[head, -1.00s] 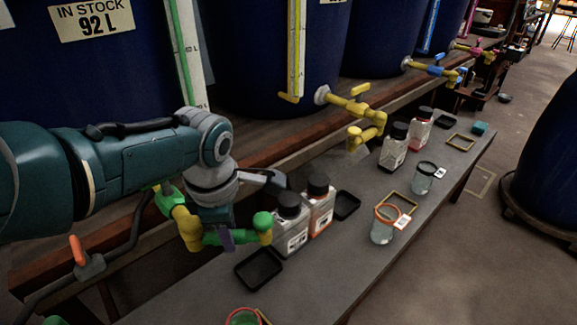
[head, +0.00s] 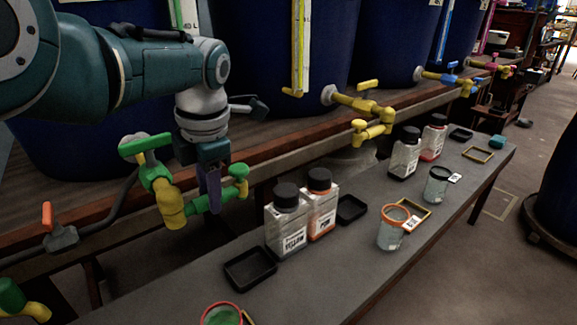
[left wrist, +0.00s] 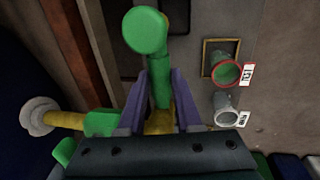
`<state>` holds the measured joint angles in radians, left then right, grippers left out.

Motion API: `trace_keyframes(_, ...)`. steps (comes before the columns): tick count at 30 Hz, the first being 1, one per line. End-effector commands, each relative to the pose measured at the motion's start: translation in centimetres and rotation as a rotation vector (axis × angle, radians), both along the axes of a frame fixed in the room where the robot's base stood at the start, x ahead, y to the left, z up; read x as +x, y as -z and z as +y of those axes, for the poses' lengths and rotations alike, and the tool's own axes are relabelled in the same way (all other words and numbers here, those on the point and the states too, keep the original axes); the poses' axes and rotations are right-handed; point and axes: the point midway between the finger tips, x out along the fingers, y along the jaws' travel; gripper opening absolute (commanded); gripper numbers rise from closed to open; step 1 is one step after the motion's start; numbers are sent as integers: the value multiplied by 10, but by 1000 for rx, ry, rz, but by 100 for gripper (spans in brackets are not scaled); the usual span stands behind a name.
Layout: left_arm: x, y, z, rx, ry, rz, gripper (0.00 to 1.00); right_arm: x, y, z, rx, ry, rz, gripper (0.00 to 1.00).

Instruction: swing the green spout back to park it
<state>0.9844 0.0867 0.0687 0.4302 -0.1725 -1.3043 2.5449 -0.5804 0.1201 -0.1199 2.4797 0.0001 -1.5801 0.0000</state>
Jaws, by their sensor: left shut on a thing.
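The green spout (head: 200,204) extends right from a yellow tap body (head: 168,200) with a green lever (head: 145,144), at the front of the nearest blue vat (head: 80,150). Its green rounded end (head: 238,172) lies beside the rack's front rail, left of the bench bottles. My left gripper (head: 213,190), with purple fingers, is shut on the spout's arm. In the left wrist view the fingers lie on both sides of the green spout (left wrist: 161,85), its rounded end beyond them. My right gripper is not in view.
The grey bench (head: 330,270) holds bottles, black trays (head: 250,268), an orange-rimmed jar (head: 391,230) and a jar with green content (head: 222,314). A yellow tap (head: 365,110) juts out farther right. An orange-handled fitting (head: 60,236) with a dark hose is at left.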

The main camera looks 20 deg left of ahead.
Motion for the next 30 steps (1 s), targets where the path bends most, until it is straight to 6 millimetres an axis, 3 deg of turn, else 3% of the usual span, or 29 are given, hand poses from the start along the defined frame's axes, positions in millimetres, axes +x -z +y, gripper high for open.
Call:
trace_keyframes(14,0,0,2,2,-17,1,0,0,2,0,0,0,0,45)
trace_keyframes(15,0,0,2,3,-17,1,37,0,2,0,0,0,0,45)
trace_keyframes(22,0,0,2,1,-15,1,62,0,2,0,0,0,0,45)
trace_keyframes(30,0,-2,1,1,-13,0,62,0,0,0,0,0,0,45)
